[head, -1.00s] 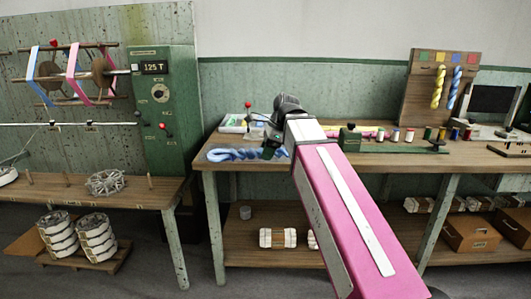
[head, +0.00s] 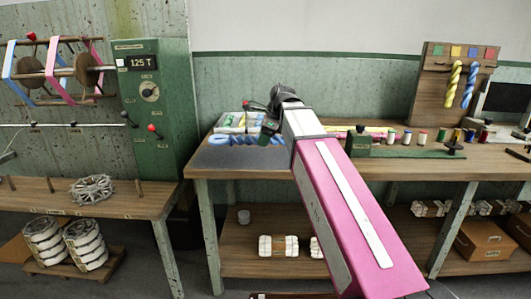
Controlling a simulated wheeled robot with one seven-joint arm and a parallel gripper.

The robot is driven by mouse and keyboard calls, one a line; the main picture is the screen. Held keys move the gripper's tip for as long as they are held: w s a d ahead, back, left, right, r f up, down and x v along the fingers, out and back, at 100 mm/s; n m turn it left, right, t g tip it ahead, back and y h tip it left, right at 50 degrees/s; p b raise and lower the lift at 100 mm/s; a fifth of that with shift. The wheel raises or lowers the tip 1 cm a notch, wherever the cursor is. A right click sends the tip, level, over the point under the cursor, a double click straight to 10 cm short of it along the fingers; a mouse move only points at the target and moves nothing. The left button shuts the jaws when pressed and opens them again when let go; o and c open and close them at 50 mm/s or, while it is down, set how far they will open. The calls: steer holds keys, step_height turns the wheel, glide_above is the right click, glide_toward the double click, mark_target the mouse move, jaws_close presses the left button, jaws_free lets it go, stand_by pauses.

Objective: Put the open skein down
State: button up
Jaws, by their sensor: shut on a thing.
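The open skein (head: 238,139) is a loose band of blue yarn, seen almost edge-on at the left end of the workbench. It shows along the back edge of a dark grey mat (head: 230,160). I cannot tell whether it touches the mat or hangs just above it. My gripper (head: 268,132) is at the skein's right end, shut on it. The fingertips are small and partly hidden by the wrist and the yarn. The front of the mat is bare.
A tray (head: 229,124) of coloured items stands behind the mat. A green bench device (head: 410,151) and several thread spools are to the right. A board with yellow and blue twisted skeins (head: 433,85) stands at the back. A reeling machine (head: 150,110) is left, across a gap.

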glide_above(262, 157)
steer(key=d, duration=0.2)
steer(key=f, duration=0.4)
steer(key=shift+s+a+f, duration=0.1)
steer(key=shift+a+f, duration=0.05)
steer(key=shift+a, duration=0.1)
steer(key=shift+f, duration=1.95)
steer(key=shift+f, duration=0.1)
steer(key=o, duration=1)
steer(key=v, duration=1.2)
